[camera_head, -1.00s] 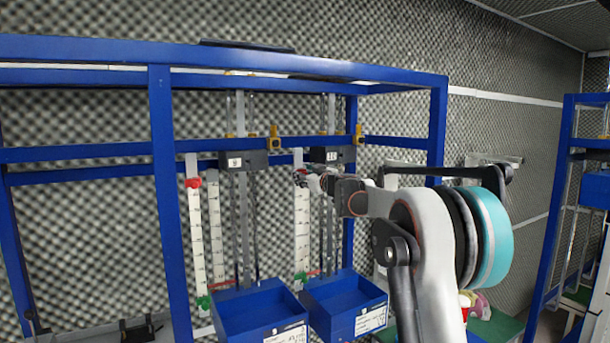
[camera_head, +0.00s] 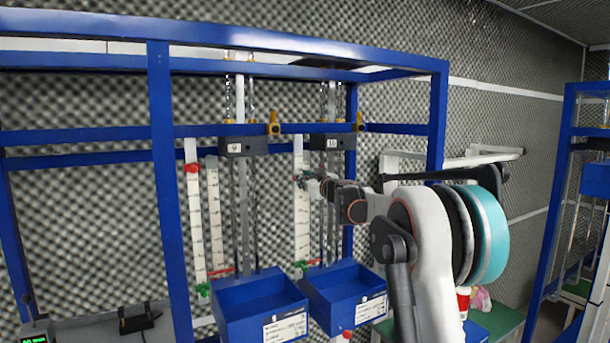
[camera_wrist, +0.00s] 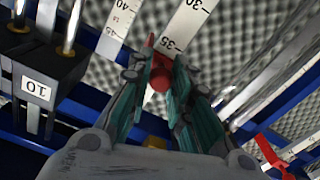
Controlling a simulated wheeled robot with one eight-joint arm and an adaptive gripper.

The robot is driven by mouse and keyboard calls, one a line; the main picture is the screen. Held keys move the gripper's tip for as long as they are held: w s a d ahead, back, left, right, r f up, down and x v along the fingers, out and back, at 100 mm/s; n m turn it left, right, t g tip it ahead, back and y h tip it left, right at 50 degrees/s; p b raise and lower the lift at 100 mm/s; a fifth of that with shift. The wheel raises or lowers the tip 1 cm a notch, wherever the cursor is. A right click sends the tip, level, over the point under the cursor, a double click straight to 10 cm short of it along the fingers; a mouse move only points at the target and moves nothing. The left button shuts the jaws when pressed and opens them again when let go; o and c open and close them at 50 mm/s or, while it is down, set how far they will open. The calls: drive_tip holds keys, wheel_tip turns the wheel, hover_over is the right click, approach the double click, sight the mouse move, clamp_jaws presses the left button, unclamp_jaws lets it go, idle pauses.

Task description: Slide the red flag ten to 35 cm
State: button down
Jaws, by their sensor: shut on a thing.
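The red flag (camera_wrist: 160,74) is between my fingertips in the wrist view, on a white scale strip (camera_wrist: 183,28). Its red tip lies close beside the printed 35, and the 30 is farther along the strip. My gripper (camera_wrist: 159,82) is shut on the flag, with the teal fingers on both sides of it. In the head view my gripper (camera_head: 303,181) is at the upper part of the right white scale (camera_head: 301,228), and the flag is hidden there. A black box labelled 10 (camera_wrist: 39,90) is to the left in the wrist view.
A second red flag (camera_head: 192,168) is on the left white scale (camera_head: 195,220). Blue frame bars (camera_head: 160,200) stand around the scales. Two blue bins (camera_head: 262,305) are below. A green clip (camera_head: 300,265) is near the right scale's foot. Another red piece (camera_wrist: 270,154) shows in the wrist view.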

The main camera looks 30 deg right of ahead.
wheel_tip(320, 180, down, 4)
drive_tip(key=shift+r+b, duration=0.15)
drive_tip(key=shift+b, duration=0.45)
drive_tip(key=c, duration=1.4)
unclamp_jaws()
drive_tip(key=shift+s, duration=0.1)
drive_tip(key=s, duration=1.1)
drive_tip(key=shift+s+d, duration=0.2)
drive_tip(key=shift+s, duration=0.2)
